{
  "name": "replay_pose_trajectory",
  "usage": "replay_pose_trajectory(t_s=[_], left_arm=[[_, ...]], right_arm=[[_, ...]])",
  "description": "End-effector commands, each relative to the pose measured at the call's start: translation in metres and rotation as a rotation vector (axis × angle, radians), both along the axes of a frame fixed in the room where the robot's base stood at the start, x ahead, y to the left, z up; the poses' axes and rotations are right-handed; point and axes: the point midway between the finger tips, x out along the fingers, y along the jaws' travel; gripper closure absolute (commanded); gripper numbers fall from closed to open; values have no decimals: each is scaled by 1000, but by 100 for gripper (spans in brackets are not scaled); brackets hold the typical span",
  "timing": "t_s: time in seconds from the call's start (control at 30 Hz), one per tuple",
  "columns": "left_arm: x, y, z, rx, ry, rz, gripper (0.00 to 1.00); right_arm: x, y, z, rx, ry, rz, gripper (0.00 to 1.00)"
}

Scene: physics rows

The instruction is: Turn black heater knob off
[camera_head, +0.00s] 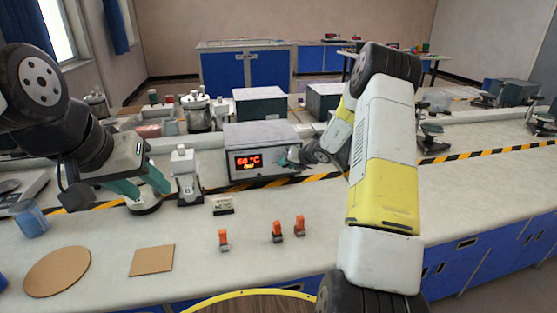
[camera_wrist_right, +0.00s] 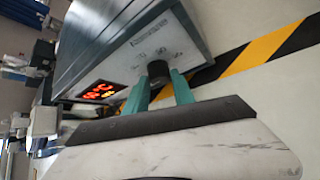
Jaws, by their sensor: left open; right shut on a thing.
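The heater (camera_head: 262,142) is a grey box with a red-lit display reading about 60 °C, standing on the bench in the middle of the head view. Its black knob (camera_wrist_right: 158,70) shows on the front panel in the right wrist view. My right gripper (camera_wrist_right: 165,85) has its two green fingers on either side of the knob and is shut on it. In the head view my right gripper (camera_head: 287,160) reaches the right side of the heater's front and hides the knob. My left gripper (camera_head: 150,186) is open and empty, left of the heater near a white bottle (camera_head: 186,172).
Several small orange-topped items, including one (camera_head: 277,232), stand on the front of the bench. A brown round mat (camera_head: 57,272) and a square mat (camera_head: 152,260) lie at front left. A blue beaker (camera_head: 31,221) stands at far left.

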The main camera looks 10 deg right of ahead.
Motion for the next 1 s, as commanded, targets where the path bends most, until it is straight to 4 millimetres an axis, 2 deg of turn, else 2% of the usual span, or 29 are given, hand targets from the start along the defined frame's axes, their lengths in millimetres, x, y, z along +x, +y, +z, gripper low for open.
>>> replay_pose_trajectory(t_s=[0.2,0.23,0.33,0.7,1.0], left_arm=[[0,0,0,0,0,0,56],[0,0,0,0,0,0,56],[0,0,0,0,0,0,56],[0,0,0,0,0,0,56],[0,0,0,0,0,0,56]], right_arm=[[-1,-1,-1,-1,4,-1,100],[-1,-1,-1,-1,4,-1,66],[-1,-1,-1,0,2,0,48],[-3,-2,3,0,-1,0,48],[-38,-18,32,-1,0,-2,48]])
